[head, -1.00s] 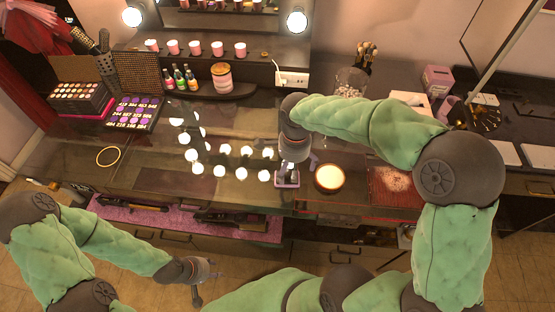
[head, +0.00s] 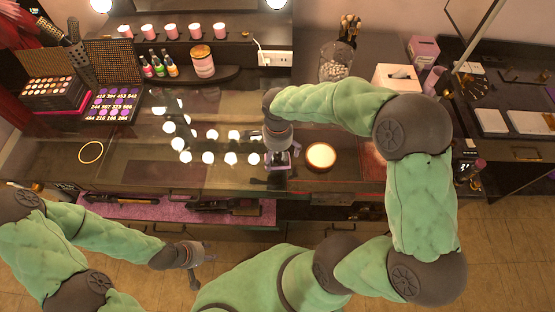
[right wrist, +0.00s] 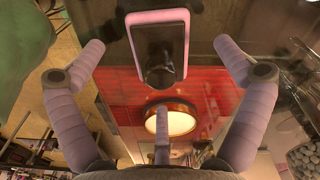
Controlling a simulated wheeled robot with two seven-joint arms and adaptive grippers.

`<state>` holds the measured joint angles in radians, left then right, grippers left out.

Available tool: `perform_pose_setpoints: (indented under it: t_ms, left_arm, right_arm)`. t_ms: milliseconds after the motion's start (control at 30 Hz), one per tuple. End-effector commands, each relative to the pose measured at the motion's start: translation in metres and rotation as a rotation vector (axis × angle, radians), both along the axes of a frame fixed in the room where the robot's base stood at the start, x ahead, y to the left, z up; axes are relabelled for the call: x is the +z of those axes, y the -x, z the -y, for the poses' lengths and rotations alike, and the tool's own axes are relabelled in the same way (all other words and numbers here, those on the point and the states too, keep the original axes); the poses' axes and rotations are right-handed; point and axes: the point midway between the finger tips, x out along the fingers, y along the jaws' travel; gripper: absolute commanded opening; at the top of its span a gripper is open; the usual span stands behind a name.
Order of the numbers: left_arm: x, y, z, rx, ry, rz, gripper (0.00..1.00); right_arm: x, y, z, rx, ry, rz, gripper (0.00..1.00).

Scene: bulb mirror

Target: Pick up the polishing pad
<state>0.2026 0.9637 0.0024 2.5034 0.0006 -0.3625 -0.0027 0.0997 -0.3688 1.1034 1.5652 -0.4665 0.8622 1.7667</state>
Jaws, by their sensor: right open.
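The polishing pad appears as a dark rectangular plate with a pink rim (right wrist: 184,42) and a black knob on it (right wrist: 160,72) in the right wrist view. In the head view the pad (head: 286,160) lies flat on the dark glass tabletop (head: 225,105), partly hidden by my right gripper (head: 278,148). My right gripper (right wrist: 162,85) is open, with its fingers spread on both sides of the knob and apart from it. My left gripper (head: 203,266) hangs in front of the table, away from the pad, and is too small to read.
A round cream-topped pot (head: 320,156) stands just right of the pad. Reflected bulbs (head: 208,157) show in the glass to the left. A gold ring (head: 91,152) lies farther left. A jar of white beads (head: 336,62) and a tissue box (head: 397,78) stand behind the right arm.

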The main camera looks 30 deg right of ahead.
Motion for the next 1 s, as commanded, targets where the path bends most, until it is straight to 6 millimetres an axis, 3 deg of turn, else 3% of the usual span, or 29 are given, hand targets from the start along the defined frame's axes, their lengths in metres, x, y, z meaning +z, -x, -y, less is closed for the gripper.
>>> perform_pose_setpoints:
  t_ms: [133, 400, 467, 633, 1000]
  left_arm:
    - [-0.004, 0.000, 0.000, 0.000, 0.000, 0.000, 0.40]
    - [-0.004, 0.000, 0.000, 0.000, 0.000, 0.000, 0.40]
    - [-0.004, 0.000, 0.000, 0.000, 0.000, 0.000, 0.40]
    - [-0.004, 0.000, 0.000, 0.000, 0.000, 0.000, 0.40]
    - [-0.004, 0.000, 0.000, 0.000, 0.000, 0.000, 0.40]
  right_arm:
    - [-0.022, 0.000, 0.000, 0.001, -0.001, -0.002, 1.00]
    - [-0.025, -0.001, -0.001, 0.001, -0.001, 0.001, 1.00]
    - [-0.025, -0.001, -0.001, 0.001, -0.001, 0.001, 0.86]
    - [-0.025, -0.001, -0.001, 0.001, -0.001, 0.001, 0.38]
    - [-0.024, 0.000, -0.001, 0.001, -0.001, 0.000, 0.38]
